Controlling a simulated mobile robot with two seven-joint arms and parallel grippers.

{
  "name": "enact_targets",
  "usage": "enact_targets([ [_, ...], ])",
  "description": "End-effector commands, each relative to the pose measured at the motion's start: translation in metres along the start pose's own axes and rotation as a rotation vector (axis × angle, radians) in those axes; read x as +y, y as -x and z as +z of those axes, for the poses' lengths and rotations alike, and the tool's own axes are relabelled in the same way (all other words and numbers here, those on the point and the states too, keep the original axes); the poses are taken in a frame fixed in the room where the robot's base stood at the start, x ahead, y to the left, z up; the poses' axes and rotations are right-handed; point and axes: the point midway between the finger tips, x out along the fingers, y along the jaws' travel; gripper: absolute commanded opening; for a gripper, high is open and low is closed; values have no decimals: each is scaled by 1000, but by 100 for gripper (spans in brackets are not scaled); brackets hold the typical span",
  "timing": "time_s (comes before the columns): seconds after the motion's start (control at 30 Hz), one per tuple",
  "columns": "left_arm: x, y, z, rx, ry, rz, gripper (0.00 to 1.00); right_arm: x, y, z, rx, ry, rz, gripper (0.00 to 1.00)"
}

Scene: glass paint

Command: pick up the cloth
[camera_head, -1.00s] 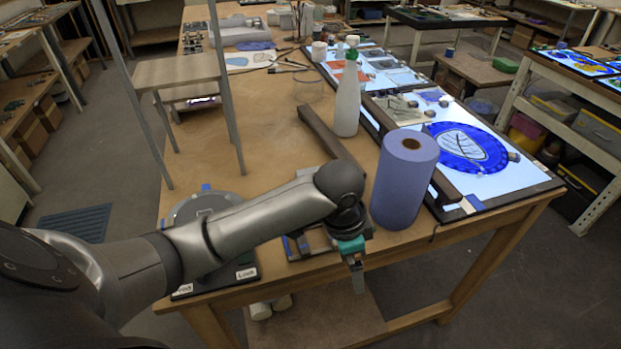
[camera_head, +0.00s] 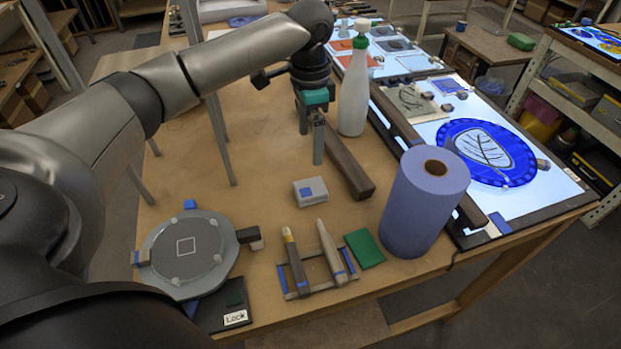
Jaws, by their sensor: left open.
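A flat blue-purple cloth-like patch (camera_head: 243,20) lies at the far back of the wooden table, partly cut off from clear view behind my arm. A small flat green piece (camera_head: 365,248), which may be a cloth or a pad, lies near the front edge beside the blue roll. My left gripper (camera_head: 311,146) points down above the middle of the table, open and empty. It is behind the small white box and left of the white bottle, apart from both cloth-like pieces. I cannot tell for sure which piece is the cloth. My right gripper is not in view.
A dark bar (camera_head: 347,165), a small white box (camera_head: 311,191), a tool rest (camera_head: 300,274) with two tools and a round turntable (camera_head: 187,248) occupy the front. A lit panel (camera_head: 528,200) lies right.

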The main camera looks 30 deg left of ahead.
Motion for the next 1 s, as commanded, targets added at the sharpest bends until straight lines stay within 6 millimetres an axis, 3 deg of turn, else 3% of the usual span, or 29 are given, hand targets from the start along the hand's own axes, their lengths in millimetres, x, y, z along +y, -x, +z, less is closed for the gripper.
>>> enact_targets([
  [0.13, 1, -32, 1, -6, -1, 3, 100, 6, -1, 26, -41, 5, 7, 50],
  [0.3, 1, -68, 1, -4, 0, 2, 100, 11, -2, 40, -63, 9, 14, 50],
  [0.67, -1, -100, 0, -2, -1, 1, 100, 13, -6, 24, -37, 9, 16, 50],
  [1.0, -5, -143, -2, -2, -2, 0, 100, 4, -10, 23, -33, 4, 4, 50],
])
